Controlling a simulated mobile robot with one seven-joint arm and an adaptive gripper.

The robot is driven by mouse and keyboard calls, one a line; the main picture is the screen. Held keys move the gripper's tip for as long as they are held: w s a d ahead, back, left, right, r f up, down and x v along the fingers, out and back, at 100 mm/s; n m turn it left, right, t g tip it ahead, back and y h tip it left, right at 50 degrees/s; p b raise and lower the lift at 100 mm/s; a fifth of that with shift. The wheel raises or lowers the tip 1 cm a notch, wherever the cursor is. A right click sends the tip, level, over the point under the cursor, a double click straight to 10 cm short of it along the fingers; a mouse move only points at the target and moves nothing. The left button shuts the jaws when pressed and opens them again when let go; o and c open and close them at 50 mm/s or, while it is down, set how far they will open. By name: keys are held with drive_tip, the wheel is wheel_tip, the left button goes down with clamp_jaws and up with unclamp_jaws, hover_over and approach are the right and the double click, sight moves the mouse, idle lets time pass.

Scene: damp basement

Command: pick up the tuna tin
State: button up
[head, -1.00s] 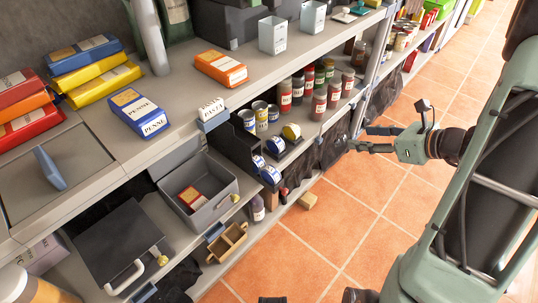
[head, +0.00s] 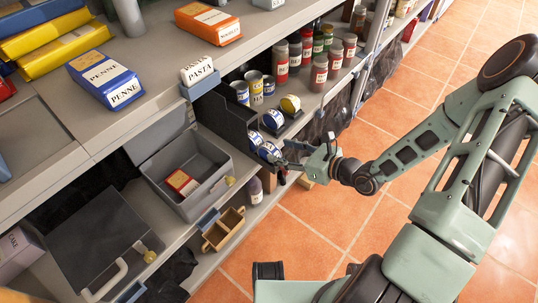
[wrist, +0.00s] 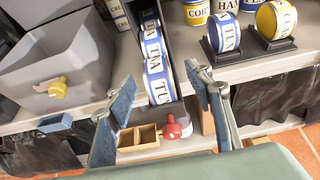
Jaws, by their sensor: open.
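Tuna tins with blue and white labels lie in a row in a dark sloped dispenser. The lowest tuna tin (wrist: 160,86) is at its front end; it also shows in the head view (head: 268,152), close to my gripper (head: 285,161). Another blue and white tin (wrist: 226,36) stands on a small black stand to the right, its label seeming to read TUNA too. In the wrist view my gripper (wrist: 163,105) is open and empty, with one finger on each side of the lowest tin's line. I see no contact with the tin.
A yellow tin (wrist: 276,20) stands on a black stand at the right. A grey bin (head: 186,170) is left of the dispenser. A small wooden box (head: 222,229) and a red-capped bottle (wrist: 178,129) sit below. Open tiled floor (head: 310,235) lies in front of the shelves.

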sight(275, 150)
drive_tip(key=shift+s+b+x, duration=0.2)
drive_tip(key=shift+b+x, duration=0.95)
drive_tip(key=shift+x, duration=1.95)
drive_tip(key=shift+f, duration=0.15)
drive_tip(key=shift+c, duration=0.7)
clamp_jaws()
